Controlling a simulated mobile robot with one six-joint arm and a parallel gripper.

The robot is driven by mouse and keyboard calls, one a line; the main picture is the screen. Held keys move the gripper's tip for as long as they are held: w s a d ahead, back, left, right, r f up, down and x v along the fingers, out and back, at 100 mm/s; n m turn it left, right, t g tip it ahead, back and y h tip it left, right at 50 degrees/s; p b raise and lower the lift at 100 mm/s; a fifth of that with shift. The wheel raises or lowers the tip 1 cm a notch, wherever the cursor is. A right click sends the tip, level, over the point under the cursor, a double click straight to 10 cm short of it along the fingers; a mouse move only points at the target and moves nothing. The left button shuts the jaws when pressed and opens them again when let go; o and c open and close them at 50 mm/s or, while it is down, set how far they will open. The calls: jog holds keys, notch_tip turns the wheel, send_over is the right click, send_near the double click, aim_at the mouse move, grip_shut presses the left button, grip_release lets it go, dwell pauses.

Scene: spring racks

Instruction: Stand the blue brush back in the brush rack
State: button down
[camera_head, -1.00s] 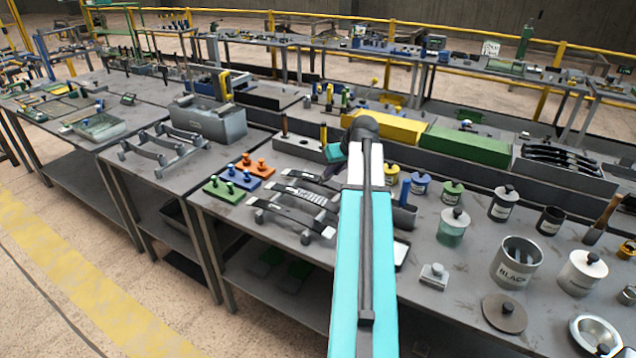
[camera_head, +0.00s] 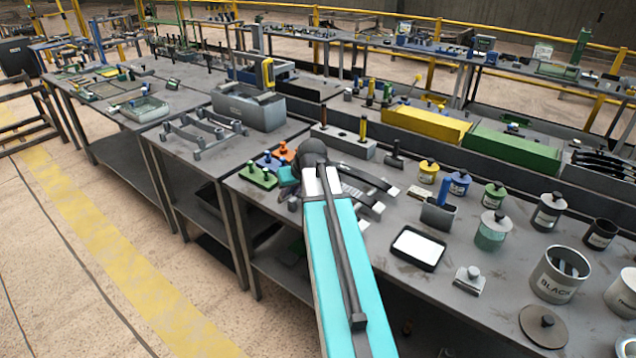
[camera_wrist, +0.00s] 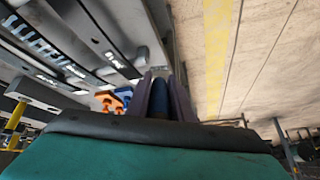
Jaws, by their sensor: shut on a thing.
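My gripper (camera_wrist: 158,84) is shut on a dark blue thing (camera_wrist: 157,104), seen between its dark fingers in the wrist view. It looks like the blue brush; only a short part shows. In the head view my arm hides the fingers and the held thing. My wrist is over the table by the coloured peg blocks. What looks like the brush rack is a grey block (camera_head: 352,149) behind my wrist, with a brown handle (camera_head: 323,112) and a yellow handle (camera_head: 362,130) standing in it.
Green (camera_head: 259,179), blue and orange peg blocks lie left of my wrist. A black-rimmed tray (camera_head: 418,248), a dark cup (camera_head: 439,215) and several lidded jars stand further right. A yellow box (camera_head: 425,125) is behind.

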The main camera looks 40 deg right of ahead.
jog(key=w+a+f+n+b, duration=0.1)
jog(key=a+f, duration=0.2)
jog(key=a, duration=0.7)
jog(key=w+a+f+n+y+b, duration=0.1)
jog(key=a+f, duration=0.2)
jog(key=a, duration=0.7)
jog(key=w+a+f+n+b, duration=0.1)
jog(key=a+f+b, duration=0.1)
jog(key=a, duration=0.9)
jog(key=shift+f+y, duration=0.3)
jog(key=shift+f, duration=0.3)
jog(key=shift+s, duration=0.1)
